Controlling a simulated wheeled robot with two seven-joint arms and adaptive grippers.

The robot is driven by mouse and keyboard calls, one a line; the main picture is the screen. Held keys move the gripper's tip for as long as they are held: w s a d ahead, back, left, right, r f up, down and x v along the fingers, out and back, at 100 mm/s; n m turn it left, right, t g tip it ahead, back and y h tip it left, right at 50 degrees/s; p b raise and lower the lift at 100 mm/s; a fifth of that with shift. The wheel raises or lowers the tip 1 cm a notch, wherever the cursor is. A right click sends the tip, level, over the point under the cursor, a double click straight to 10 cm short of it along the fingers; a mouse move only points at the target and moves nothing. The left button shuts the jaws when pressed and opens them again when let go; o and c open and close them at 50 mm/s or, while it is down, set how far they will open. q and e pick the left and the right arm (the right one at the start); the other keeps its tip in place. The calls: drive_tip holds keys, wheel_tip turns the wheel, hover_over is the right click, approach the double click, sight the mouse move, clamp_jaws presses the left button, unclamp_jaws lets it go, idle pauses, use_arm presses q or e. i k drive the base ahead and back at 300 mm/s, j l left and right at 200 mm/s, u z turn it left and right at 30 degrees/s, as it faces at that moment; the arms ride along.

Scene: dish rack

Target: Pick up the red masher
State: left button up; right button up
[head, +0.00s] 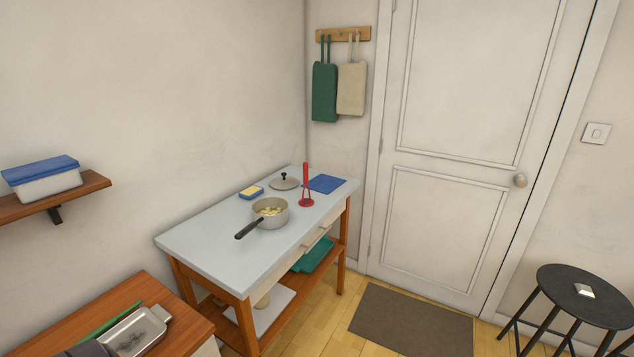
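The red masher (306,184) stands upright on the light grey top of the wooden table (210,240), its handle pointing up and its round head down on the surface. It is just right of a pot (283,215) with a black handle, and the two look slightly apart.
Near the masher lie a lid (284,184), a blue cloth (326,184) and a yellow and blue sponge (251,192). A brown mat (412,320) lies on the floor by the door. A black stool (585,296) stands at right. A wooden counter (185,327) is at lower left.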

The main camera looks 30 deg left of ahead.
sight(304, 202)
drive_tip(key=i+j+u, duration=0.1)
drive_tip(key=i+j, duration=0.25)
drive_tip(key=i, duration=0.15)
drive_tip(key=i+j+u, duration=0.15)
drive_tip(key=i+j, duration=0.15)
drive_tip(key=i, duration=0.2)
